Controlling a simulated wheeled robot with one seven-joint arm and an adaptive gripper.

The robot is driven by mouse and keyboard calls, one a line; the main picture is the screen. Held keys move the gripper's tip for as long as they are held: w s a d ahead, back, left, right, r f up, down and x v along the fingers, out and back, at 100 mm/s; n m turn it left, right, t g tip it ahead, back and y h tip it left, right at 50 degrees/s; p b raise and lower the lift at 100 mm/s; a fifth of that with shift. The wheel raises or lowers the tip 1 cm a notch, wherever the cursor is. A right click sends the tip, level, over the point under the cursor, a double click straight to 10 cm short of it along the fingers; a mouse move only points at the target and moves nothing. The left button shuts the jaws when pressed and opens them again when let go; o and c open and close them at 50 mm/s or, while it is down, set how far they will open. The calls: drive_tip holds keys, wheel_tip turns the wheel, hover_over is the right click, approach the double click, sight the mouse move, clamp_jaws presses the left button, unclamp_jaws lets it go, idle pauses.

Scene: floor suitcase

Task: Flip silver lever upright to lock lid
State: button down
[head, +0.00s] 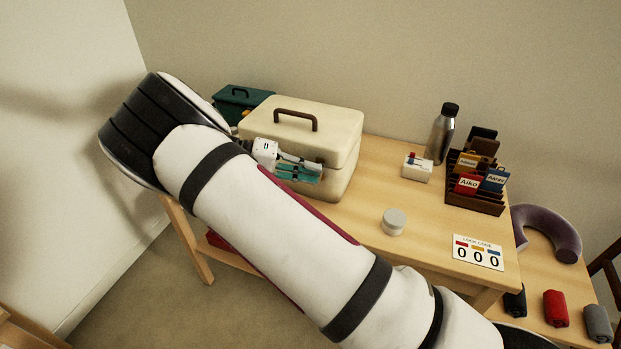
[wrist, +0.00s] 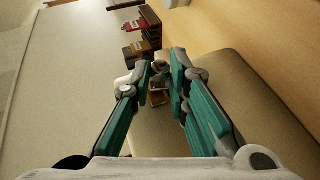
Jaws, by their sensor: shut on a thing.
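The cream case (head: 343,172) with a brown handle (head: 296,116) stands on the wooden table, its lid (head: 330,122) down. My gripper (head: 316,172) is at the front of the case, near the seam under the lid. In the wrist view, my gripper (wrist: 164,80) has its teal fingers close together around small metal latch parts (wrist: 159,85) at the seam. It is shut on what looks like the silver lever, mostly hidden between the fingertips. I cannot tell the lever's angle. The case (wrist: 262,112) fills the lower right there.
A teal box (head: 232,98) stands behind the case at left. To the right are a white block (head: 417,167), a steel bottle (head: 440,135), a dark rack (head: 475,199) with tags, a round white jar (head: 393,222) and a number card (head: 478,252). Bare table lies between them.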

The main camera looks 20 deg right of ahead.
drive_tip(key=shift+w+a+f+n+g+h+b, duration=0.35)
drive_tip(key=shift+h+b, duration=0.55)
drive_tip(key=shift+b, duration=0.3)
drive_tip(key=shift+r, duration=0.1)
drive_tip(key=c, duration=1.5)
unclamp_jaws()
drive_tip(key=shift+c, duration=0.2)
drive_tip(key=shift+a, duration=0.15)
drive_tip(key=v, duration=1.1)
drive_tip(key=shift+a, duration=0.4)
drive_tip(key=shift+w, duration=0.1)
